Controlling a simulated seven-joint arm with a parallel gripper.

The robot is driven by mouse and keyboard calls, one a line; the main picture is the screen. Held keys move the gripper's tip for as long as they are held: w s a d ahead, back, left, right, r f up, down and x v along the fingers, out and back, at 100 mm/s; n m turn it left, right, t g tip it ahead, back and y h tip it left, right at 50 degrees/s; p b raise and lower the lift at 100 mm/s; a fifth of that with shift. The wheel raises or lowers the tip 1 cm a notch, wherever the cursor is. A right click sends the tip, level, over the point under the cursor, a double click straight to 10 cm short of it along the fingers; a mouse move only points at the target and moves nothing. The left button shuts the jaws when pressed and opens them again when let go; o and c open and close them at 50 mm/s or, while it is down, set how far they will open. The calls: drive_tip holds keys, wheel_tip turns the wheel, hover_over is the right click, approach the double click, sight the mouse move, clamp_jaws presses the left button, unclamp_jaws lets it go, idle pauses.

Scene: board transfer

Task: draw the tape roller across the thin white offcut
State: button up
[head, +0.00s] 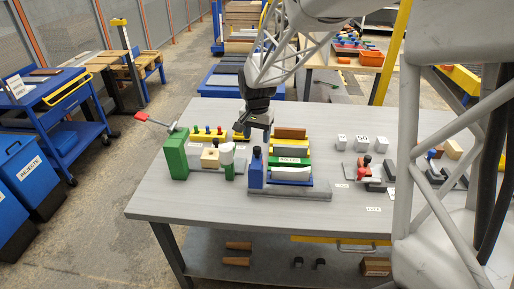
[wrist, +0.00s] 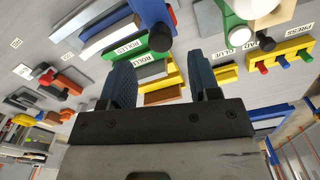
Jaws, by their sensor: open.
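The thin white offcut (head: 291,174) lies on a blue board at the front of the central row; it also shows as a pale strip in the wrist view (wrist: 108,37). An upright blue piece with a dark knob (head: 256,171), which looks like the tape roller, stands at the strip's left end. Its knob and blue body (wrist: 150,14) show at the top of the wrist view. My gripper (head: 255,132) is open and empty above the back left of the row. In the wrist view its fingers (wrist: 161,78) stand apart over yellow and brown pieces.
White blocks (head: 362,143) and a red-handled tool (head: 364,168) are to the right. The table's front left is clear.

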sight(257, 148)
drive_tip(key=shift+f, duration=2.75)
clamp_jaws()
